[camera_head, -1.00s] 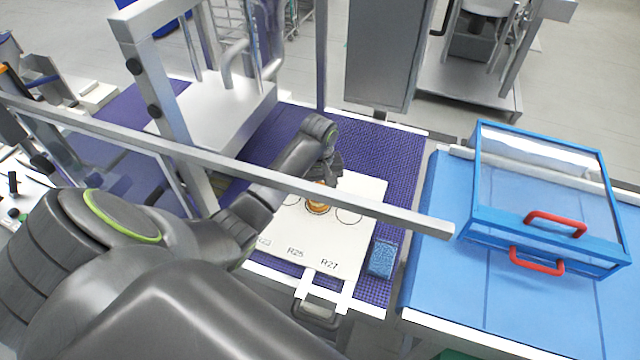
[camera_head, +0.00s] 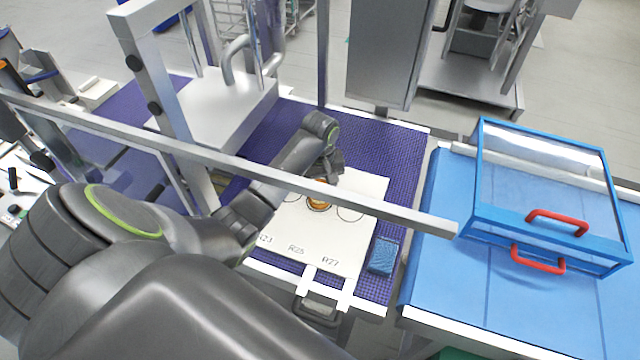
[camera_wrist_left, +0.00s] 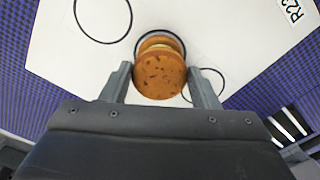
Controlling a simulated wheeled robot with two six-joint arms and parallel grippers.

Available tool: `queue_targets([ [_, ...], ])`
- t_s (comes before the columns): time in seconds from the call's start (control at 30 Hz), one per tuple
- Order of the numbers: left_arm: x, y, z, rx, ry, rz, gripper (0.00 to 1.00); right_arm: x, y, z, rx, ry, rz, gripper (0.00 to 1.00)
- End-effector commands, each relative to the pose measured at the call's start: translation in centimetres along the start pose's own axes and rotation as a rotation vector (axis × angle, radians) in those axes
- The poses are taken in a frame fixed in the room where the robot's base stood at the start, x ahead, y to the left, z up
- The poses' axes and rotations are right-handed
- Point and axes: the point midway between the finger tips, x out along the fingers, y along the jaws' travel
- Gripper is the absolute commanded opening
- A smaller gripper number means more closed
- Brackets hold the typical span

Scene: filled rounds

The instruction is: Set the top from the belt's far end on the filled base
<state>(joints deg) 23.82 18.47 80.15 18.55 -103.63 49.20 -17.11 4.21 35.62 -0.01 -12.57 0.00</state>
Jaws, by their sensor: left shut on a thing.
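My left gripper (camera_wrist_left: 160,86) is shut on a round, brown-spotted orange top (camera_wrist_left: 160,76), with one finger on each side. In the left wrist view the top overlaps a second round piece, the base (camera_wrist_left: 158,40), with a pale layer showing at its edge. The base lies in a printed circle on a white board (camera_wrist_left: 100,60). I cannot tell whether the top touches the base. In the head view my left gripper (camera_head: 327,168) is over the board, and an orange round (camera_head: 318,204) shows just below the grey beam, which hides part of it. My right gripper is not in view.
The board (camera_head: 350,240) lies on a purple belt (camera_head: 400,165) and bears labels and other empty circles. A grey beam (camera_head: 400,216) crosses above it. A blue block (camera_head: 382,256) lies at its right. A blue case with red handles (camera_head: 545,190) stands further right.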

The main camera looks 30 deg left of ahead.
Motion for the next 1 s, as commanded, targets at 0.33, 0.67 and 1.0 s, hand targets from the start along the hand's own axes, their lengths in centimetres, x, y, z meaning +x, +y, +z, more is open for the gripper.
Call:
queue_targets([
  [0.33,0.4,0.0,0.0,0.000,-0.001,0.000,0.45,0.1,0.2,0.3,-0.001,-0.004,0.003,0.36],
  [0.67,0.8,0.0,0.0,0.000,-0.001,0.000,0.45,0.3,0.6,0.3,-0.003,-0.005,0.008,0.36],
  [1.0,1.2,0.0,0.0,0.000,-0.001,0.000,0.45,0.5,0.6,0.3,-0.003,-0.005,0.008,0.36],
])
